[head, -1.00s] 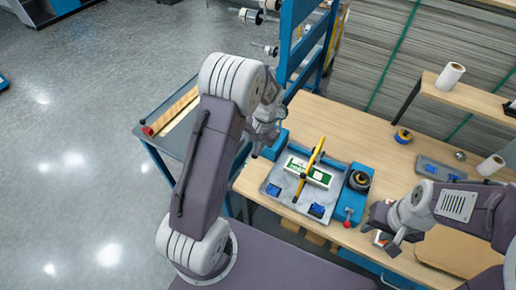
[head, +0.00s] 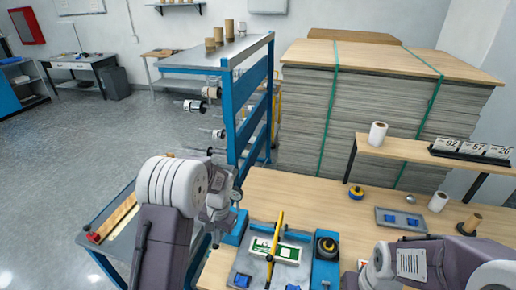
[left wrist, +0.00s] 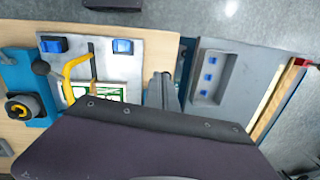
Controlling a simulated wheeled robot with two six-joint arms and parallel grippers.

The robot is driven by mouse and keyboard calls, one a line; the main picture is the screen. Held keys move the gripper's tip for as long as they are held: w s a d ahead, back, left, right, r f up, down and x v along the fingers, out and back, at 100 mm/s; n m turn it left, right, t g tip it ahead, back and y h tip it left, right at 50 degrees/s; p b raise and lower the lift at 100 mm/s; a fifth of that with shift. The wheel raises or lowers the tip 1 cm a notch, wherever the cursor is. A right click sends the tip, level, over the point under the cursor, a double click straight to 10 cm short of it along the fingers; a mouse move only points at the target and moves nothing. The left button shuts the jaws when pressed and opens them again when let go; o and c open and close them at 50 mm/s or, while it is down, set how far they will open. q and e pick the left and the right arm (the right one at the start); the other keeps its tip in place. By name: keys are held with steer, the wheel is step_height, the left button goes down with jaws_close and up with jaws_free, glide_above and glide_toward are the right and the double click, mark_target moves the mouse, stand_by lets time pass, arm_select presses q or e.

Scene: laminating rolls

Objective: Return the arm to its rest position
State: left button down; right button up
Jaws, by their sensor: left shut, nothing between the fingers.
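My left arm rises from the bottom left of the head view and folds over beside the workbench. My left gripper (head: 216,230) is shut and empty, beside the left edge of the wooden bench (head: 300,195), partly hidden behind my own arm. In the left wrist view my own dark link covers the lower middle. My right arm comes in at the lower right of the head view. Its gripper (head: 352,282) is at the bottom edge, largely cut off, so its jaws cannot be read.
A grey tray (head: 254,262) with a yellow-handled bar and a green-and-white pack is on the bench, close to my left gripper. A blue rack (head: 238,125) stands behind. A low side table (head: 118,222) is at left. A white roll (head: 377,135) stands on the shelf.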

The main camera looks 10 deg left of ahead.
arm_select(q)
steer(key=s+d+n+b, duration=0.1)
steer(key=s+d+b, duration=0.1)
steer(key=s, duration=0.5)
steer(key=s+d+f+n+t+h+b, duration=0.1)
steer(key=s+d+b, duration=0.2)
steer(key=s, duration=0.4)
steer(key=shift+s+d+t+h, duration=0.15)
steer(key=shift+s+t+h, duration=0.15)
steer(key=shift+s, duration=0.05)
steer(key=shift+s, duration=0.15)
